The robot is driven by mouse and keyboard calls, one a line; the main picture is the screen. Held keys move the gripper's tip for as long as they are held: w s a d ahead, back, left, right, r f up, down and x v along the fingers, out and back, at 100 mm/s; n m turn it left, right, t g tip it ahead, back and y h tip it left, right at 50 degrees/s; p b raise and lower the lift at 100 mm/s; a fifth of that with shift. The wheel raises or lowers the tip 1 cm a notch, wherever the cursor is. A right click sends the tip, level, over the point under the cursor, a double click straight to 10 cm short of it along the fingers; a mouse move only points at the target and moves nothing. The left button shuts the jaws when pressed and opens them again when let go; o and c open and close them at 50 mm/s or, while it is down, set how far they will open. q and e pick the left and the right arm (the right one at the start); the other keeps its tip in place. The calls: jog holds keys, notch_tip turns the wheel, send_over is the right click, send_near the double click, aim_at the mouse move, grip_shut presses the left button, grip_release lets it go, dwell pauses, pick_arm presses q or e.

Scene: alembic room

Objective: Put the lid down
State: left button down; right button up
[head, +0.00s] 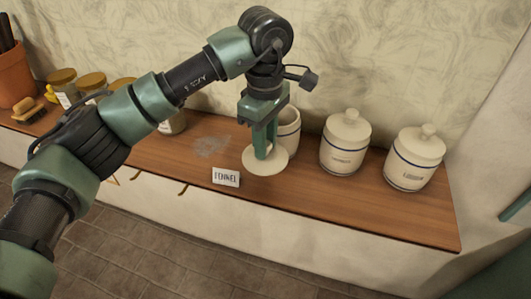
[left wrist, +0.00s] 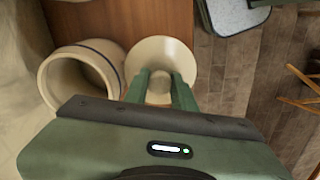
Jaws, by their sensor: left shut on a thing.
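The lid (head: 277,166) is a round cream disc, and my left gripper (head: 265,154) is shut on its knob from above. The lid is at or just above the wooden shelf, behind the fennel card; I cannot tell whether it touches. In the left wrist view the lid (left wrist: 142,52) shows beyond the fingers of my left gripper (left wrist: 160,82), with its round knob between them. An open cream jar (head: 289,128) stands just behind the lid, partly hidden by the gripper. Its open mouth (left wrist: 78,82) shows in the left wrist view, beside the lid. My right gripper is not in view.
Two lidded cream jars (head: 345,145) (head: 415,160) stand to the right on the wooden shelf (head: 330,198). The fennel card (head: 226,177) stands near the front edge. Several spice jars (head: 62,85) and a terracotta pot (head: 14,75) are at the left. A grey smudge (head: 211,147) marks the shelf.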

aim_at(265, 162)
pick_arm(q)
jog(key=f, duration=0.1)
jog(key=f+p, duration=0.1)
jog(key=shift+s+a+f, duration=0.15)
jog(key=shift+s+f, duration=0.05)
jog(key=shift+f, duration=0.15)
jog(key=f+p, duration=0.2)
jog(key=shift+w+f, duration=0.2)
jog(key=shift+f, duration=0.45)
jog(key=shift+f, duration=0.1)
jog(key=shift+f, duration=0.1)
jog(key=c, duration=1.2)
grip_release()
jog(key=shift+o, duration=0.2)
